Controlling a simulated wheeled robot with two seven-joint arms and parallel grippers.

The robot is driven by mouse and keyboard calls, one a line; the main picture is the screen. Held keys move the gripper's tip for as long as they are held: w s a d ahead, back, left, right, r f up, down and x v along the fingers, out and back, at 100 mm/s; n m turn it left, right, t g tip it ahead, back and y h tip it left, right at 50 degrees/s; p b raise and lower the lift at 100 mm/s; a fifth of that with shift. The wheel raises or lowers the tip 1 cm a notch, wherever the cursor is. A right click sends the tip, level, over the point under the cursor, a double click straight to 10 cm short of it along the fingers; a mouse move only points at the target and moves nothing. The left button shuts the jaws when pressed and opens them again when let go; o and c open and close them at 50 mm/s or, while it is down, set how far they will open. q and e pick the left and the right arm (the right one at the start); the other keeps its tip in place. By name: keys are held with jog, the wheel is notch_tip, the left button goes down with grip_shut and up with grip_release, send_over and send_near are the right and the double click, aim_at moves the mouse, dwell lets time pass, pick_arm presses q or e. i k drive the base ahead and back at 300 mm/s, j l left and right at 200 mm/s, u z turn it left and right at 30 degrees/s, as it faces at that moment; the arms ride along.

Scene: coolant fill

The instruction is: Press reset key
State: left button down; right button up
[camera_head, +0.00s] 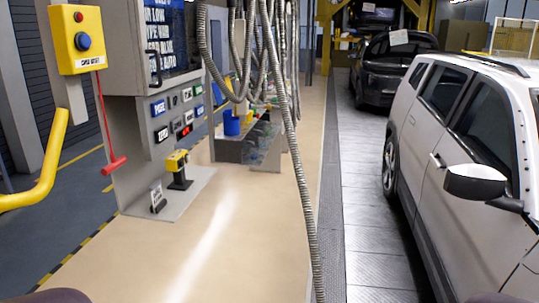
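The key labels are too small to read surely, so I cannot tell which is the reset key. A yellow box (66,43) at the upper left carries a red button (78,16), a blue round button (83,41) and a small label. Neither gripper shows.
A yellow tool (177,160) and a small sign (158,196) stand on the console's base. Grey hoses (292,120) hang in front. A white car (470,140) stands at the right. The beige floor (235,235) is clear.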

aim_at(199, 109)
jog(key=i+l, duration=0.2)
jog(key=i, duration=0.4)
jog(key=i+l, duration=0.15)
jog(key=i, duration=0.4)
jog(key=i+l, duration=0.2)
jog(key=i, duration=0.4)
jog(key=i+l, duration=0.2)
jog(key=i, duration=0.35)
jog(key=i+l+u, duration=0.2)
jog(key=i+u, duration=0.15)
jog(key=i+l+u, duration=0.65)
jog(key=i+l, duration=0.15)
